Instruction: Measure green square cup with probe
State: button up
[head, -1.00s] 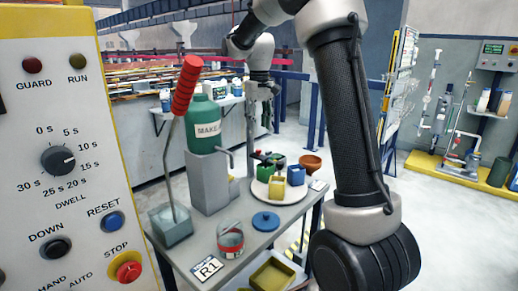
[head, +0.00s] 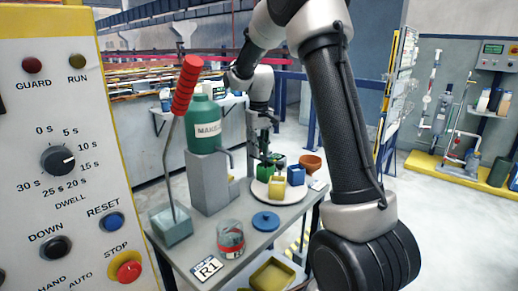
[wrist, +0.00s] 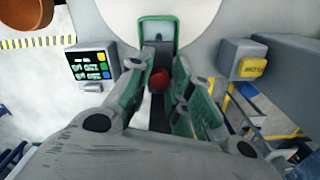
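The green square cup (head: 264,171) stands on a round white plate (head: 258,190) on the grey table. In the wrist view a green-rimmed square opening (wrist: 158,19), seemingly this cup, lies just beyond my fingertips. My gripper (head: 266,153) points down close by the green cup. In the wrist view its two fingers (wrist: 162,82) stand apart, one on each side of a small red knob (wrist: 159,78). I see slim gaps beside the knob.
A yellow cup (head: 276,188) and a blue cup (head: 296,175) share the plate. A brown bowl (head: 311,163), a blue lid (head: 266,220), a glass jar (head: 231,238) and a green bottle (head: 205,120) are around it. A control panel (head: 60,120) fills the left side.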

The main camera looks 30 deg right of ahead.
grip_shut()
jog(key=shift+r, duration=3)
jog(key=shift+w, duration=0.1)
jog(key=o, duration=0.7)
grip_release()
jog(key=shift+c, duration=0.2)
notch_tip(320, 180, up, 12)
